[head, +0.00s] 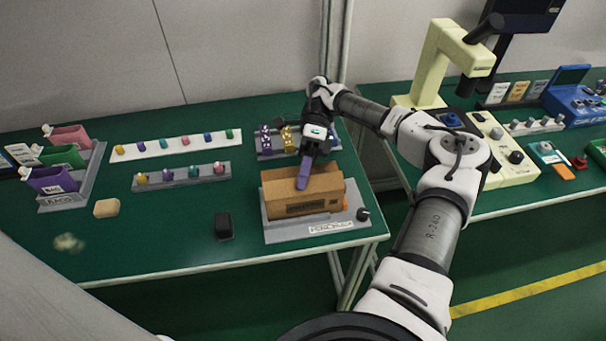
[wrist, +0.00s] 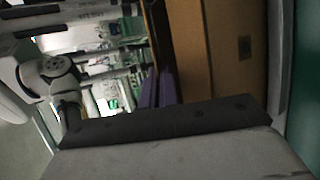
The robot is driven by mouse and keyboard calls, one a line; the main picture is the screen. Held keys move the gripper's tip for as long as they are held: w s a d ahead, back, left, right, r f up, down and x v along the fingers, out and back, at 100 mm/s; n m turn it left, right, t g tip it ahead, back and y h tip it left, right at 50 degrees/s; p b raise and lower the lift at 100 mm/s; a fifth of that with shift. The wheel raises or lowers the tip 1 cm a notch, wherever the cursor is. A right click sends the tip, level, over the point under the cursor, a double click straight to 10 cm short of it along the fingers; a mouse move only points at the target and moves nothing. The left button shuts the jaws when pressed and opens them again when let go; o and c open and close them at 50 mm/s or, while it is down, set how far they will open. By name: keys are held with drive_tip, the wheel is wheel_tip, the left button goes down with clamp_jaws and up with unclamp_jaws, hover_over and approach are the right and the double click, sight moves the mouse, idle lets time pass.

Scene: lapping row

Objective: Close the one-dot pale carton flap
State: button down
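A brown cardboard carton (head: 275,200) sits on a grey base plate near the front right of the green table. Its top looks mostly covered by flat cardboard. I cannot make out a one-dot pale flap or tell which flap is which. My gripper (head: 303,180) points down over the carton, its purple fingers close together at the top. I cannot tell whether they touch it. In the wrist view the purple fingers (wrist: 158,90) lie side by side, with no object seen between them. The carton's brown side (wrist: 220,45) with a small dark square mark shows right beside them.
A black block (head: 223,226) and a tan block (head: 106,208) lie left of the carton. Racks of coloured knobs (head: 181,176) and a bin rack (head: 75,192) stand further left. A dark knob (head: 363,214) is at the base plate's right corner. A second bench with equipment stands right.

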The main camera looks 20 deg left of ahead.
drive_tip(key=c, duration=1.6)
unclamp_jaws()
drive_tip(key=shift+c, duration=0.2)
